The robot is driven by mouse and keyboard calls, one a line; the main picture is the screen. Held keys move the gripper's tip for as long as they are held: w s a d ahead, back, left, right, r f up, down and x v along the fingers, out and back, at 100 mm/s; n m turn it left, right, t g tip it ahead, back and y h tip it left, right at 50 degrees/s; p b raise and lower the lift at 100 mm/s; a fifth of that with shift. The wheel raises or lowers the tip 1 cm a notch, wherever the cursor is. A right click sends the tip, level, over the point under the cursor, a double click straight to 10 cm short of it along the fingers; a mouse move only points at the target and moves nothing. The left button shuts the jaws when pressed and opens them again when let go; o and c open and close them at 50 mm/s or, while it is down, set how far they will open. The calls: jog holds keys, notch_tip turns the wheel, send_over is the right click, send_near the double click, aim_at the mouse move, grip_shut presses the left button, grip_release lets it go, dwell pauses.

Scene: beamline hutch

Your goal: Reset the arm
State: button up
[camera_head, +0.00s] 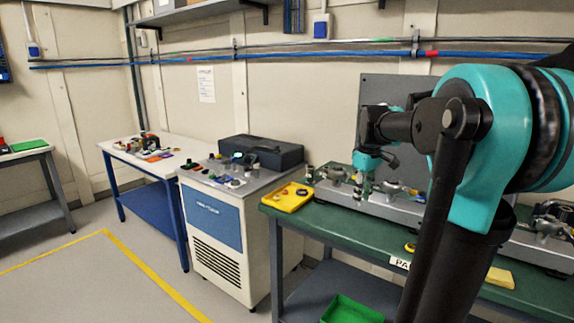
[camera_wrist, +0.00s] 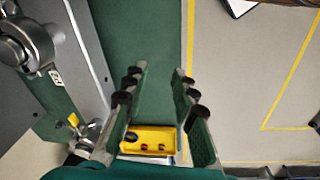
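My teal and black arm fills the right side of the head view, reaching over the green-topped bench (camera_head: 471,282). My gripper (camera_head: 362,188) hangs above the bench, in front of the grey metal rail fixture (camera_head: 398,208). In the wrist view my gripper (camera_wrist: 150,90) has its two fingers well apart with nothing between them. A yellow tray (camera_wrist: 148,133) with small items shows beyond the fingers near the bottom of that view. The same yellow tray (camera_head: 288,197) sits at the bench's left end in the head view.
A white cabinet (camera_head: 215,228) with a dark case (camera_head: 262,152) and small parts on top stands left of the bench. A blue-framed table (camera_head: 172,164) is farther left. A green bin (camera_head: 352,310) sits on the lower shelf. Yellow-lined floor (camera_head: 75,270) is clear.

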jog(key=s+a+f+m+t, duration=0.1)
jog(key=s+a+f+m, duration=0.1)
jog(key=s+f, duration=0.8)
jog(key=s+a+f+m+t, duration=0.1)
jog(key=s+f+m, duration=0.4)
jog(key=s+f, duration=0.6)
notch_tip(320, 180, down, 2)
jog(key=shift+a+t, duration=0.4)
jog(key=shift+a, duration=0.35)
jog(key=shift+c, duration=0.2)
